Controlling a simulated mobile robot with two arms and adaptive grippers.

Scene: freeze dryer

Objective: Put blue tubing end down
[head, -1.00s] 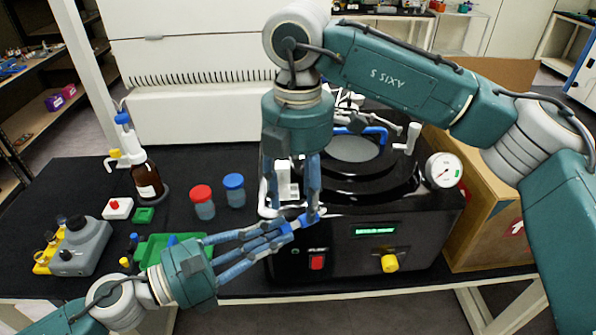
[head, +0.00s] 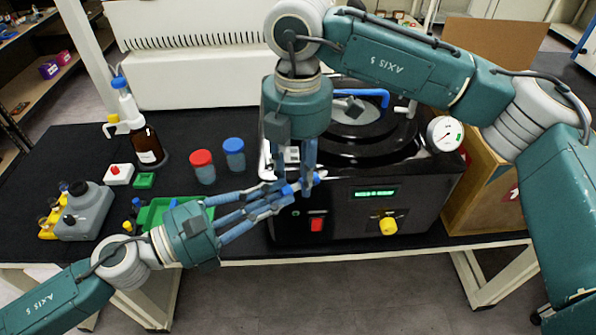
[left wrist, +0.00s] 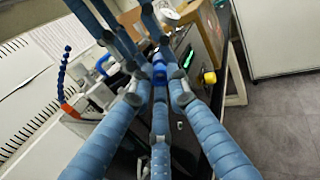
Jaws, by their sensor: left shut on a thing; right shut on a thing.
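My left gripper (head: 278,192) reaches in from the lower left in the head view, its fingers closed on a small blue piece (head: 287,190) that looks like a blue tubing end. This blue piece also shows between the left fingers in the left wrist view (left wrist: 160,73). My right gripper (head: 308,180) points down from above, closed close beside the left fingertips, with another small blue piece (head: 317,179) at its tips. Both grippers are in front of the black freeze dryer's (head: 345,222) left front edge. The fingers hide most of the tubing; I cannot tell whether the two blue pieces are joined.
The freeze dryer has a round lid, blue handle (head: 372,93), gauge (head: 445,134) and yellow knob (head: 388,226). To the left stand red-capped (head: 203,169) and blue-capped jars (head: 234,156), a brown bottle (head: 148,148) and a green tray (head: 152,215). A cardboard box (head: 478,195) stands right.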

